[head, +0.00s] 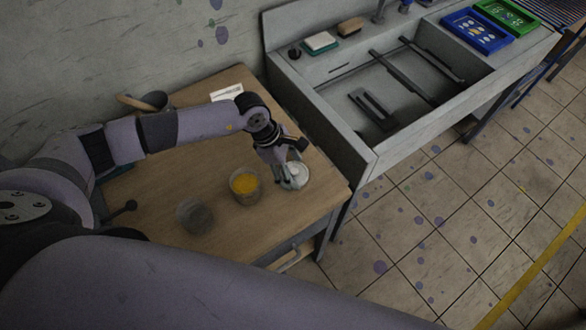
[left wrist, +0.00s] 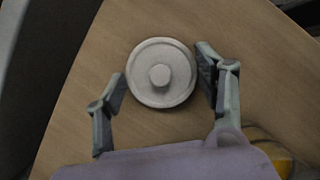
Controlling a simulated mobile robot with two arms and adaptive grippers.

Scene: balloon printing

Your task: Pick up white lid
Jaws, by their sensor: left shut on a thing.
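The white lid (head: 298,176) is at the right part of the wooden table, near its right edge. In the left wrist view the lid (left wrist: 161,73) is a round disc with a raised rim and a central knob, knob facing the camera. My left gripper (head: 291,177) reaches down over it and is shut on it. In the left wrist view its fingers (left wrist: 162,66) lie on opposite sides of the lid, the right finger against the rim. I cannot tell whether the lid is off the table. My right gripper is not in view.
On the wooden table (head: 155,197), a glass with orange contents (head: 245,185) stands left of the lid, and a grey container (head: 195,216) stands farther left. A dark bowl (head: 151,101) is at the back. A grey sink (head: 350,140) adjoins the table's right side.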

